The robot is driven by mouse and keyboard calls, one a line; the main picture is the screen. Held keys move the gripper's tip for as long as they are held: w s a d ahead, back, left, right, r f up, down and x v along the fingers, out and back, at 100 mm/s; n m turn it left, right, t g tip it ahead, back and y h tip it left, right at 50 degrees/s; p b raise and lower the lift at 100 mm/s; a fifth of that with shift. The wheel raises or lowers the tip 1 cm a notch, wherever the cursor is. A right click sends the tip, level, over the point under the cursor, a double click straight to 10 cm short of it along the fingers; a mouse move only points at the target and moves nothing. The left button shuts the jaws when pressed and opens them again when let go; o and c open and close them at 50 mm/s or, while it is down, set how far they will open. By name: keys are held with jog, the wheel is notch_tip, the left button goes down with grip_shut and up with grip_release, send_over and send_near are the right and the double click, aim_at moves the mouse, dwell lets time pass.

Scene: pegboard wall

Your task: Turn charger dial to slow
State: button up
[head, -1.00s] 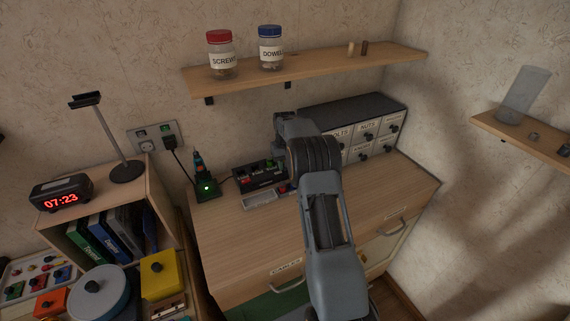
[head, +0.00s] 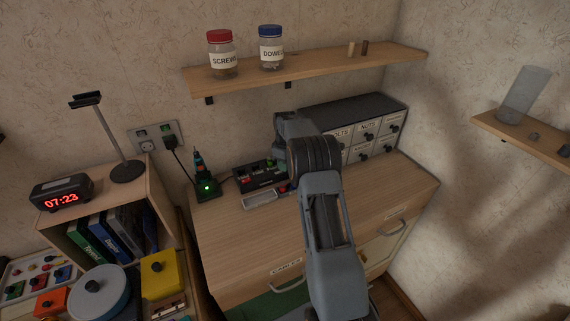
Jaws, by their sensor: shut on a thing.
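The charger (head: 258,180), a dark box with a red and a green part on it, sits on the wooden cabinet top, left of my arm. My gripper (head: 281,160) is at the charger's right end, mostly hidden behind my own wrist and arm. It is shut on the charger dial. The dial itself and the fingertips are hidden, so the dial's setting cannot be read.
A small tray (head: 260,201) lies in front of the charger. A green-lit stand (head: 207,187) is to its left, and a labelled drawer unit (head: 366,138) is behind my arm. A shelf (head: 310,70) with two jars hangs above. The cabinet's front right top is clear.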

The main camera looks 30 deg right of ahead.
jog(key=shift+n, duration=0.4)
jog(key=o, duration=0.9)
jog(key=shift+r, duration=0.1)
jog(key=shift+r+b, duration=0.35)
jog(key=shift+r, duration=3.3)
